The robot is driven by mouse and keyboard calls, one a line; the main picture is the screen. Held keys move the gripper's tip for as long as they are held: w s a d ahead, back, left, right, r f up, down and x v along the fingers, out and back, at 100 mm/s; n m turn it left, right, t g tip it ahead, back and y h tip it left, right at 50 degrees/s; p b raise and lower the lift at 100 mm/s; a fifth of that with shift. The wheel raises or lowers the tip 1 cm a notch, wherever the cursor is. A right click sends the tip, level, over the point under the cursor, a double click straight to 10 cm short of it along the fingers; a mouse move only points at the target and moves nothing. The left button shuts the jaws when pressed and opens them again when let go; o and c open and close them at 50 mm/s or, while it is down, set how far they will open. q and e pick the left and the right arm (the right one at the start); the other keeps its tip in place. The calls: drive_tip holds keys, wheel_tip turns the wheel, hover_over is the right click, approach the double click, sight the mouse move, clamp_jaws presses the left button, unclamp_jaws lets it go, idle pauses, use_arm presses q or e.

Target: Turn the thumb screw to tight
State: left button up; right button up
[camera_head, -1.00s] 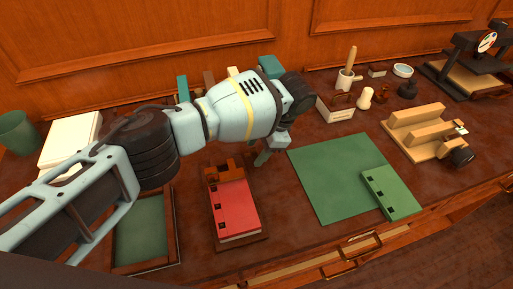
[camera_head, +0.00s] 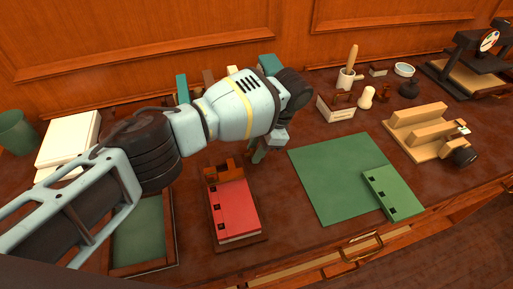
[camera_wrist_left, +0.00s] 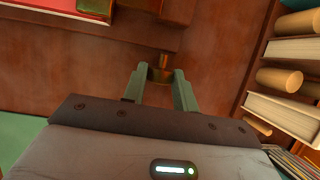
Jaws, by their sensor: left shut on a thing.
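A red book (camera_head: 235,212) lies in a brown wooden fixture (camera_head: 262,238) with a wooden block (camera_head: 222,170) at its far end. My left gripper (camera_head: 257,156) is just to the right of that block, pointing down. In the left wrist view, the gripper (camera_wrist_left: 160,74) has a small brass-coloured thumb screw (camera_wrist_left: 161,72) between its fingertips and is shut on it. The screw sits at the edge of the wooden fixture (camera_wrist_left: 150,38). The screw's head is mostly hidden by the fingers, and its turn angle cannot be read. My right gripper is out of view.
A green mat (camera_head: 330,170) with a green book (camera_head: 392,193) lies to the right. A wooden tray (camera_head: 172,225) is to the left. Books and rolls (camera_wrist_left: 280,78) stand close beside the gripper in the wrist view. A wooden press (camera_head: 425,140) is farther right.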

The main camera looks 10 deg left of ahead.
use_arm(q)
drive_tip(key=shift+w+f+g+h+b, duration=0.25)
drive_tip(key=shift+g+h+b, duration=0.15)
drive_tip(key=shift+g+b, duration=0.65)
drive_tip(key=shift+a, duration=0.1)
drive_tip(key=shift+r+m+g+b, duration=0.25)
drive_tip(key=shift+m+g+b, duration=0.05)
drive_tip(key=shift+g+b, duration=0.15)
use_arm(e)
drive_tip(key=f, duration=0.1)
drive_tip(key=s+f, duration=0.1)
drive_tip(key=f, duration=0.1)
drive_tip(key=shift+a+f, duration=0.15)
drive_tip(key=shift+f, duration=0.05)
use_arm(q)
drive_tip(key=o, duration=1)
drive_tip(key=shift+c, duration=0.2)
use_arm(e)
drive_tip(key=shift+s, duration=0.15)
